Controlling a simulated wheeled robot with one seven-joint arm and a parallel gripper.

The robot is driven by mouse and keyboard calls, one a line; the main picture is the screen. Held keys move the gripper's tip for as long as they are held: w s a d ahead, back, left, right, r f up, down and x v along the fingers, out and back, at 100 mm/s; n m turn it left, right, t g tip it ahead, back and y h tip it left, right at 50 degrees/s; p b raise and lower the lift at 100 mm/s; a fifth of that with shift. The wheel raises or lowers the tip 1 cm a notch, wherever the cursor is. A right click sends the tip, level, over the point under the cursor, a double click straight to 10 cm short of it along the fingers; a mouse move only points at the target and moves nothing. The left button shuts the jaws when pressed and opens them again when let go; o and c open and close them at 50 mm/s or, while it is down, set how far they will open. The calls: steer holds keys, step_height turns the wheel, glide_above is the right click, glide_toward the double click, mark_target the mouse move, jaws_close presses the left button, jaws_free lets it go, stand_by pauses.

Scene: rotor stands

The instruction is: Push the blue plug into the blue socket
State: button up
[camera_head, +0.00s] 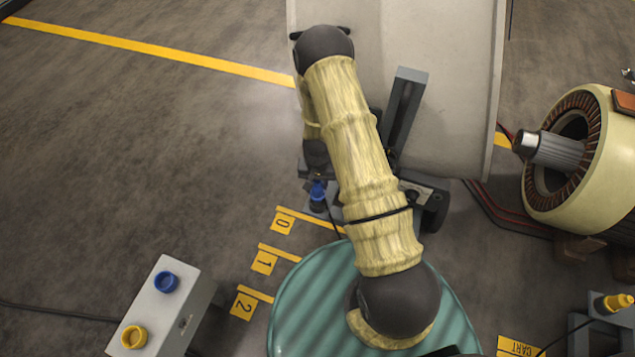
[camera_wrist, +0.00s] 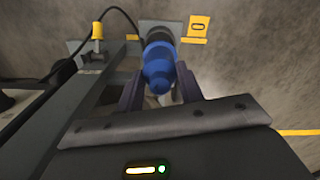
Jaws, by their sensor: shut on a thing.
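The blue plug (camera_head: 317,190) is near the stand at the centre of the head view, beside the floor mark 0. In the wrist view the blue plug (camera_wrist: 158,65) sits between the two dark fingers of my gripper (camera_wrist: 158,82), which is shut on it. A grey holder piece shows right behind the plug; I cannot tell whether the plug still touches it. The blue socket (camera_head: 165,281) is a round blue ring on top of the pale box (camera_head: 185,310) at lower left, well apart from the plug. My arm hides most of the gripper in the head view.
A yellow socket (camera_head: 133,337) is on the same box. A yellow plug (camera_head: 615,302) stands at far right, near the rotor housing (camera_head: 585,160). A large pale panel (camera_head: 455,80) rises behind my arm.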

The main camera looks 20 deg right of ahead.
steer(key=shift+r+p, duration=0.8)
steer(key=shift+r, duration=0.45)
step_height(320, 180, up, 27)
steer(key=n+p, duration=0.4)
steer(key=p, duration=1.6)
